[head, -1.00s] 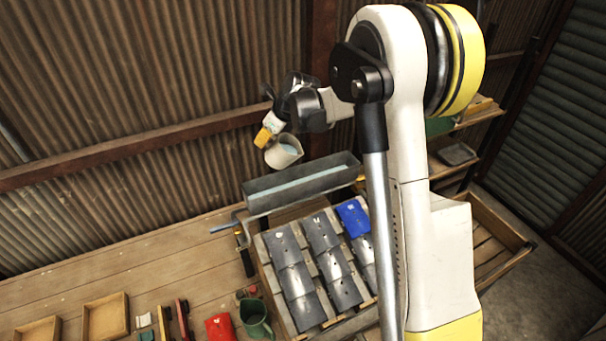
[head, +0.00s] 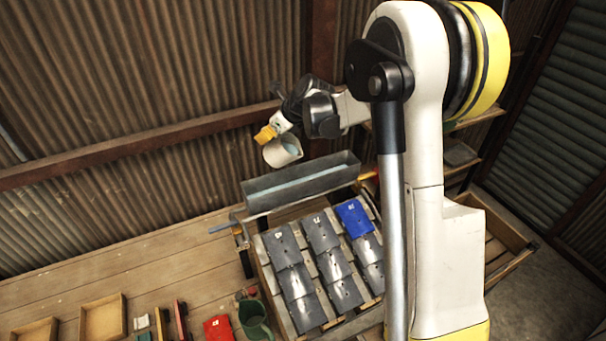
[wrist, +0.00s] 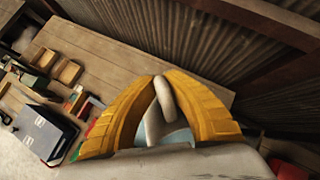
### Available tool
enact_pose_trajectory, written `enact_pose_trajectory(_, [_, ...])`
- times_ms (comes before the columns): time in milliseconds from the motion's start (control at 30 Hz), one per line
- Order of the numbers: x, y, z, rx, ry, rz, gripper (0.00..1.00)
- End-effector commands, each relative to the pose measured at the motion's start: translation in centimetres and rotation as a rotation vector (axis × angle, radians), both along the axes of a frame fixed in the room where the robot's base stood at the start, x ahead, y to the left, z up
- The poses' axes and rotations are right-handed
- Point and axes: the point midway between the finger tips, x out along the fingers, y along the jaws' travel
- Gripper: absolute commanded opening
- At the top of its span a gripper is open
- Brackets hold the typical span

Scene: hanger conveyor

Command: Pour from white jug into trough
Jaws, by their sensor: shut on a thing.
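The white jug (head: 283,151) hangs in the air above and behind the left part of the grey trough (head: 300,189) in the head view. Pale blue liquid shows inside the jug, and it looks tilted. My gripper (head: 265,134) has yellow fingers and is shut on the jug's handle. In the wrist view the yellow fingers (wrist: 160,92) close on the white handle (wrist: 164,100), with the jug's body along the bottom edge. The trough is long and narrow, and a pale blue surface shows inside it. I see no stream between jug and trough.
A rack of grey plates (head: 322,262) with one blue plate (head: 354,217) stands in front of the trough. A green jug (head: 256,318), a red item (head: 218,328) and wooden trays (head: 103,317) sit on the bench. The corrugated wall is close behind my gripper.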

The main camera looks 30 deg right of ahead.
Motion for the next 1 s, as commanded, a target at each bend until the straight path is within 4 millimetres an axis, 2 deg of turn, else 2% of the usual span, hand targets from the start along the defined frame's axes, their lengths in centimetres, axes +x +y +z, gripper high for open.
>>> enact_pose_trajectory(1000, [-0.33,-0.30,0.57,0.079,-0.082,0.000,0.00])
